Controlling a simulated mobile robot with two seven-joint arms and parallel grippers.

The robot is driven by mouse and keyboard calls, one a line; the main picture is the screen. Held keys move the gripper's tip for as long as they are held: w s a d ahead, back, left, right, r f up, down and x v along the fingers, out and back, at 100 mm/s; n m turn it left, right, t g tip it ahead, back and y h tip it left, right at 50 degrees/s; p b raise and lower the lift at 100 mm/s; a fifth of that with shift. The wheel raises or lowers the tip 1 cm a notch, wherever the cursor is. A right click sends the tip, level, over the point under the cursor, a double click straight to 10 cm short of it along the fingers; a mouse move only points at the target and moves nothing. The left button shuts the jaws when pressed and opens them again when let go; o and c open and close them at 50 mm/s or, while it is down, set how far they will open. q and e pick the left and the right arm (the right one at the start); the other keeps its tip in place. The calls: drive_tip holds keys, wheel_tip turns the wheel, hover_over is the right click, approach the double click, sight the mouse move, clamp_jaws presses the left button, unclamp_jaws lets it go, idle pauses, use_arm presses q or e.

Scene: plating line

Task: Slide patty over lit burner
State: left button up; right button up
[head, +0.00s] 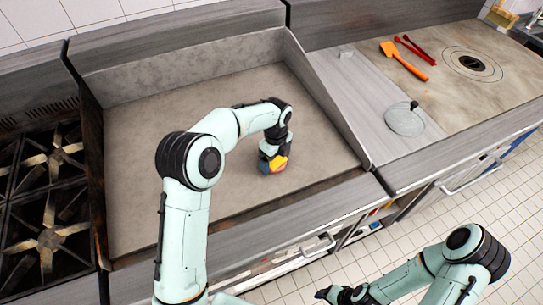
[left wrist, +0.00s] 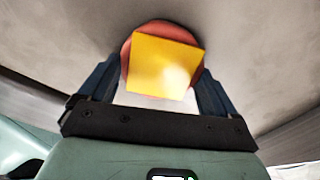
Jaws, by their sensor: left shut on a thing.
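The patty (head: 281,167) is a reddish disc with a yellow square slice on top, on the flat steel griddle (head: 170,130) right of its middle. In the left wrist view the patty (left wrist: 158,29) and its yellow slice (left wrist: 165,66) sit between the two dark fingers. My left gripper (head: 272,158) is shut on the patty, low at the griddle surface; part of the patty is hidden. My right gripper (head: 330,293) is at the bottom edge, away from the griddle, and its jaws are unclear. No flame shows under the griddle or on the burners.
Gas burners with grates (head: 47,240) stand at the far left. Raised metal walls (head: 322,90) bound the griddle at sides and back. On the right counter lie an orange spatula (head: 405,62), red tongs (head: 415,50) and a round lid with a knob (head: 404,120). The griddle is otherwise clear.

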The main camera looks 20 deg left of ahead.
use_arm(q)
drive_tip(key=shift+w+d, duration=0.7)
drive_tip(key=shift+d, duration=0.15)
use_arm(e)
drive_tip(key=shift+w+d, duration=0.15)
drive_tip(key=shift+w, duration=0.5)
use_arm(q)
drive_tip(key=o, duration=0.8)
use_arm(e)
drive_tip(key=shift+r, duration=0.1)
use_arm(q)
wheel_tip(320, 180, up, 14)
drive_tip(key=shift+s+f+p, duration=0.1)
drive_tip(key=shift+f+p, duration=0.15)
drive_tip(key=shift+p, duration=0.3)
use_arm(e)
drive_tip(key=shift+w+r, duration=0.65)
drive_tip(key=shift+w, duration=0.15)
